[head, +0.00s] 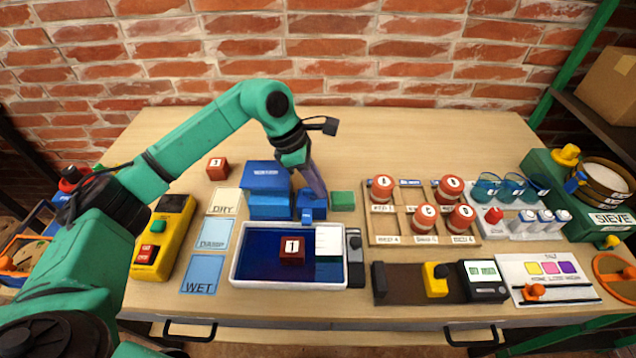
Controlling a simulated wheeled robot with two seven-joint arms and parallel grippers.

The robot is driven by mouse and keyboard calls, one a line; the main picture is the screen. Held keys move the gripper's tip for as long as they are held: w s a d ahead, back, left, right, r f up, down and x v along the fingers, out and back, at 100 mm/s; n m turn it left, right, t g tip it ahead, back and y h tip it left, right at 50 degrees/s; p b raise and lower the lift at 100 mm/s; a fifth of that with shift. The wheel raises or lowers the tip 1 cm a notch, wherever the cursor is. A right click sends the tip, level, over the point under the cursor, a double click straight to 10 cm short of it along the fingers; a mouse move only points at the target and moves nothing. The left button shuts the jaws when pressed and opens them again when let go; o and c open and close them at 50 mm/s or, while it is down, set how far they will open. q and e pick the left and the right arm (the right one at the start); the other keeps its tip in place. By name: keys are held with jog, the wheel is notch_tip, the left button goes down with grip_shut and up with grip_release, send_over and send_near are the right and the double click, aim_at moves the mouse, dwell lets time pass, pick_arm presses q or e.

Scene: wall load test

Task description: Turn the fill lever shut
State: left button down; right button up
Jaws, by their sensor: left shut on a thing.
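The blue water tank (266,178) stands behind a white-rimmed tray (236,283) with dark blue water in it. A small blue tap with the fill lever (307,214) is at the tank's right front, above the tray's back edge. My left gripper (319,192) reaches down from above to the tap and is shut on the lever; its fingers partly hide the grip and the lever's exact angle. A dark red brick marked 1 (292,250) sits in the tray. My right gripper is not in view.
A green block (343,200) lies just right of my left gripper. DRY, DAMP and WET cards (203,274) and a yellow switch box (163,240) are to the left. A wooden rack with red weights (410,241) is to the right.

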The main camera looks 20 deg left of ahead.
pick_arm(q)
jog(key=c, duration=0.8)
grip_release()
jog(key=shift+c, duration=0.2)
jog(key=b+v, duration=0.1)
jog(key=v, duration=1.3)
jog(key=shift+a+r, duration=0.2)
jog(key=shift+r, duration=0.1)
